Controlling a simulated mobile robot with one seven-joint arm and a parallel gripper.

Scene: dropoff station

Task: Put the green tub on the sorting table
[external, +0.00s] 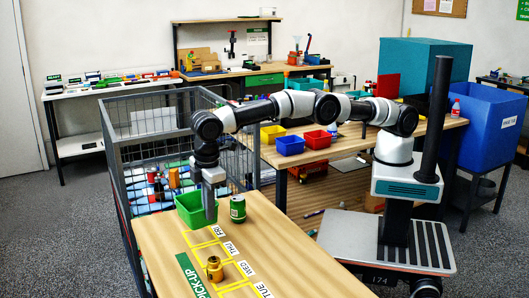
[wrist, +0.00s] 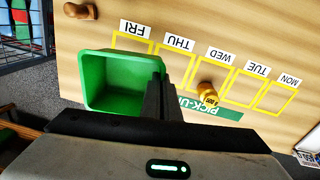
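The green tub (external: 188,209) is at the far end of the wooden pick-up table (external: 170,234), near the FRI label. It is open and looks empty in the wrist view (wrist: 112,75). My gripper (external: 210,214) points down at the tub's near right side. In the wrist view its dark fingers (wrist: 160,92) are close together at the tub's right wall and look shut on it. I cannot tell whether the tub touches the table. A wooden table (external: 345,148) with colored bins stands behind; no label on it says whether it is the sorting table.
A wire cage (external: 125,160) stands behind.

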